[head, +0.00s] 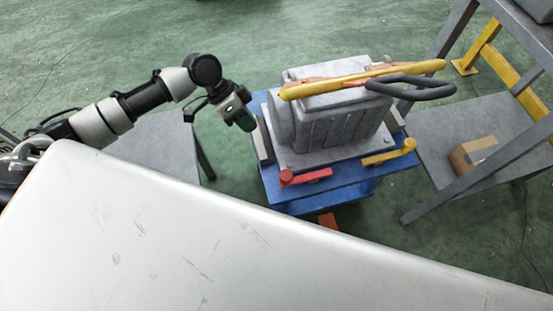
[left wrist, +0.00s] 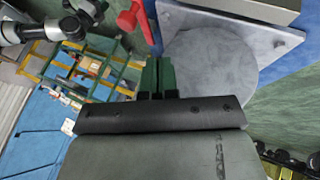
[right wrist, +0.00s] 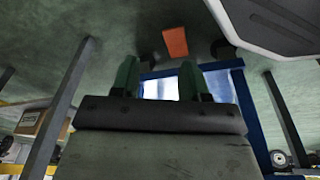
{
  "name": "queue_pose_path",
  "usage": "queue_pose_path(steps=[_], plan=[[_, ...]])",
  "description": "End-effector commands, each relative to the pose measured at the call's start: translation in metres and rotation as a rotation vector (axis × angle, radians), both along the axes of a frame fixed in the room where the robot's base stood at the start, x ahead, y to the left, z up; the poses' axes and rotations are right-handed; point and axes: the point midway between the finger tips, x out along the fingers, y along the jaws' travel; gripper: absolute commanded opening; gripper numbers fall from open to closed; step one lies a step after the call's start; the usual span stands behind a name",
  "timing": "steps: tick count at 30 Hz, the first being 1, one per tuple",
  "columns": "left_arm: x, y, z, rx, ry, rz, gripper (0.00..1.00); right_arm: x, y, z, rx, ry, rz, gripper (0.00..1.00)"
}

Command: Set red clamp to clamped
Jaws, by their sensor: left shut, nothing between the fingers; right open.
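The red clamp (head: 305,177) sits on the front left edge of the blue stand (head: 325,193), with its handle lying roughly along that edge. Part of the red clamp also shows at the top of the left wrist view (left wrist: 132,16). My left gripper (head: 246,123) is shut and empty, to the left of the stand and behind the clamp, apart from it. Its green fingertips (left wrist: 158,64) are together in the left wrist view. My right gripper (right wrist: 157,72) is open and empty, low, facing the blue stand; it is out of the head view.
A grey metal housing (head: 335,125) stands on the blue stand, with yellow and dark handles above it. A yellow clamp (head: 390,153) is at the right. A grey table with a cardboard box (head: 473,152) stands right. A large pale surface (head: 150,230) fills the foreground.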

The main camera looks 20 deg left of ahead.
Motion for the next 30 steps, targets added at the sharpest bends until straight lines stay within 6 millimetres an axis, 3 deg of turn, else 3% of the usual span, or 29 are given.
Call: queue_pose_path(steps=[11,26,30], plan=[[-0.001,-0.004,-0.006,0.000,0.001,-0.001,0.00,0.002,0.001,0.002,0.001,-0.004,0.000,0.45],[-0.009,-0.061,-0.084,-0.002,0.001,0.000,0.00,0.024,0.003,0.046,0.004,-0.033,-0.006,0.45],[-0.026,-0.075,-0.082,-0.001,-0.001,-0.003,0.00,0.021,0.003,0.043,0.003,-0.025,-0.005,0.45]])
